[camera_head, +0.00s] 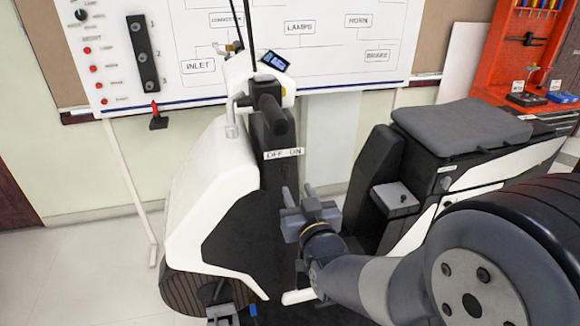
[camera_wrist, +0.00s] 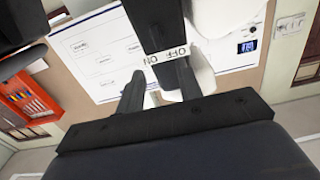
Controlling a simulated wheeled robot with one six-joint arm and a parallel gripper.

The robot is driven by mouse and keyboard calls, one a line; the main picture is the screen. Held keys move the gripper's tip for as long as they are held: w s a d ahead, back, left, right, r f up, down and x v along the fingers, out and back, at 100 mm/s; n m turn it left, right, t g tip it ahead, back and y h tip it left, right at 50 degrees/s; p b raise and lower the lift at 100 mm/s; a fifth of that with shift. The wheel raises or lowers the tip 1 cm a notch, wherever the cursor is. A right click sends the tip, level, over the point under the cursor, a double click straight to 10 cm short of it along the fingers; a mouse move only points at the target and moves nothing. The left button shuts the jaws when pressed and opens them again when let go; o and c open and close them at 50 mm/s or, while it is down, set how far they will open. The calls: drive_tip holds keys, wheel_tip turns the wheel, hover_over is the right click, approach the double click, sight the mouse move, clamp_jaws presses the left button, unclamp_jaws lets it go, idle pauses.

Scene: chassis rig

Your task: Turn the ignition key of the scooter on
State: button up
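The scooter has a white front shield (camera_head: 212,185), a dark column and a grey seat (camera_head: 462,127). A white OFF/ON label (camera_head: 284,153) is on the dark column below the handlebar grip. I cannot make out the ignition key in either view. My gripper (camera_head: 299,193) appears below and slightly right of the label. Its two fingers are apart with nothing held between them. In the wrist view my gripper (camera_wrist: 160,76) points toward the label, its right fingertip overlapping the column close to the label.
A whiteboard (camera_head: 340,62) with a wiring diagram stands behind the scooter. A black switch strip (camera_head: 145,53) is on its left. A red tool rack (camera_head: 522,50) is at the back right. The footwell between shield and seat is open around my gripper.

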sight(287, 168)
drive_tip(key=w, duration=0.3)
drive_tip(key=w+a+p, duration=0.1)
drive_tip(key=w, duration=0.4)
drive_tip(key=shift+w+a+p, duration=0.3)
drive_tip(key=shift+w+a, duration=0.05)
drive_tip(key=shift+c, duration=0.3)
clamp_jaws()
